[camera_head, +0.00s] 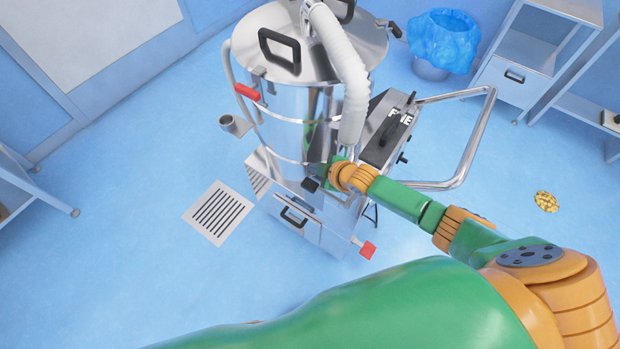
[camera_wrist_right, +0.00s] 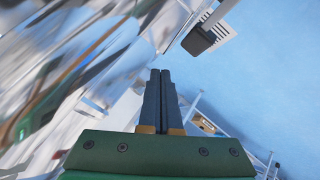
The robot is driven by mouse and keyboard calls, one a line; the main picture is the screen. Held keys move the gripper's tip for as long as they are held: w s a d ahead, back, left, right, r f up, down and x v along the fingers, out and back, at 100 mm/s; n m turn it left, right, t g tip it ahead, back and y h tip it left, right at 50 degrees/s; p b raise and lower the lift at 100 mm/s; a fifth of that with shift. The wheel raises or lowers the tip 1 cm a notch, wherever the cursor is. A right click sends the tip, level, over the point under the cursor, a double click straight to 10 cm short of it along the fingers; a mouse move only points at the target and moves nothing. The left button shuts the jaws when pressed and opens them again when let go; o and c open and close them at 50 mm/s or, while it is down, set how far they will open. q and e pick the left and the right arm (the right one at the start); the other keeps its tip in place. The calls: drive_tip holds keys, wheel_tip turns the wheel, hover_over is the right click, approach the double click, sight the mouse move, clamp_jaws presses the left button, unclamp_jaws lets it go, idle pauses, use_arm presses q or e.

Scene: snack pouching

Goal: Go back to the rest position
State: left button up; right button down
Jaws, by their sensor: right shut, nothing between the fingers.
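My right arm, green and orange, comes in from the lower right in the head view. Its gripper (camera_head: 314,185) is in front of the lower body of a steel machine (camera_head: 325,115), partly hidden by my wrist. In the right wrist view the two dark fingers of my right gripper (camera_wrist_right: 160,75) are pressed together with nothing between them. The shiny machine wall (camera_wrist_right: 60,75) fills the left of that view, close to the fingers; I cannot tell whether they touch it. My left gripper is not in view.
The machine has a white hose (camera_head: 350,75), a red handle (camera_head: 247,92), a red knob (camera_head: 368,250) and a tubular push bar (camera_head: 470,150). A blue-lined bin (camera_head: 442,40) and steel cabinet (camera_head: 515,78) stand behind right. A floor drain (camera_head: 218,212) lies left. Blue floor is open around.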

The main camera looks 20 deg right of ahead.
drive_tip(key=shift+w+f, duration=0.1)
idle(0.6)
drive_tip(key=s+a+m+g, duration=0.2)
drive_tip(key=s+a+m, duration=0.2)
drive_tip(key=s+a, duration=0.5)
drive_tip(key=s+d+r+m+g+h, duration=0.1)
drive_tip(key=s+d+r+m+g, duration=0.15)
drive_tip(key=s+d, duration=0.35)
drive_tip(key=s+d+r+m+g+h, duration=0.1)
drive_tip(key=s+d+r+m+h, duration=0.2)
drive_tip(key=s, duration=0.6)
wheel_tip(320, 180, down, 17)
drive_tip(key=s+d+m+y+b, duration=0.1)
drive_tip(key=s+d, duration=0.1)
drive_tip(key=s+d+f+g+b, duration=0.1)
drive_tip(key=s+f+g, duration=0.1)
drive_tip(key=s+f, duration=1)
drive_tip(key=shift+s+d+f, duration=0.15)
drive_tip(key=shift+s+d, duration=0.2)
drive_tip(key=shift+d, duration=0.05)
